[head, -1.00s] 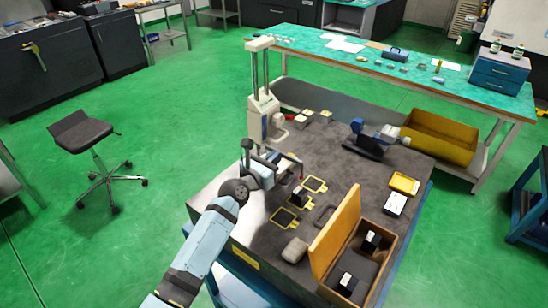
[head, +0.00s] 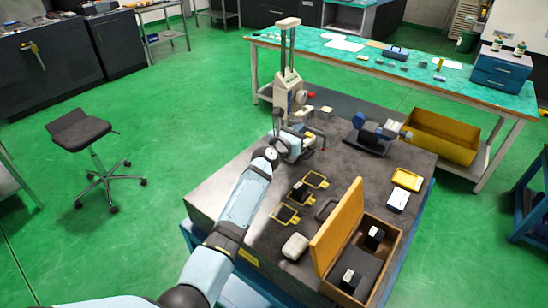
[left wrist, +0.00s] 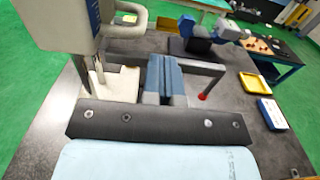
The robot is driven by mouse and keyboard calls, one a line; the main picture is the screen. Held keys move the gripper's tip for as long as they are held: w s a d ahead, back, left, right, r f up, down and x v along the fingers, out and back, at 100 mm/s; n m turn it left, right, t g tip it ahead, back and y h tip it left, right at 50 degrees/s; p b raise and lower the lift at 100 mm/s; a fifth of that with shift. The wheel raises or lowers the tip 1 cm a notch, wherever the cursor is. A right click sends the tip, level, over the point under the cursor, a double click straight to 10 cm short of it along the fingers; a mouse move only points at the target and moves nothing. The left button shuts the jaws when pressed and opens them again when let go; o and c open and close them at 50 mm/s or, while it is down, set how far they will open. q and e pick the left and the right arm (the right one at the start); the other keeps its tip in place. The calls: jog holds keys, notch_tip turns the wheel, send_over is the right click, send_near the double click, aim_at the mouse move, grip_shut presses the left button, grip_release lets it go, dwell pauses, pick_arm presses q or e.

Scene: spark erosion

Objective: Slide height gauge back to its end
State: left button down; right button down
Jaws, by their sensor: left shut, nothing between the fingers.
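The height gauge (head: 288,60) is a tall white instrument with twin posts and a pale body. It stands upright at the far left part of the dark worktable (head: 340,165). My left gripper (head: 312,138) is low at the gauge's near side, shut and empty. In the left wrist view the closed blue fingers (left wrist: 165,75) are in the middle, and the gauge's pale body (left wrist: 65,25) is close on their left. A grey bar with a red tip (left wrist: 203,97) is on their right. I cannot tell whether the fingers touch the gauge. My right gripper is not in view.
Yellow-framed pads (head: 287,214) lie on the table nearer me. An open wooden case (head: 335,235) stands at the near right. A blue device (head: 370,133), a yellow tray (head: 407,180) and a yellow bin (head: 440,135) are to the right. A green-topped bench (head: 400,70) stands behind.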

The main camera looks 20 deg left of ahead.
pick_arm(q)
jog(key=b+x, duration=0.1)
jog(key=x, duration=0.3)
jog(key=shift+w, duration=0.2)
jog(key=shift+s+f, duration=0.1)
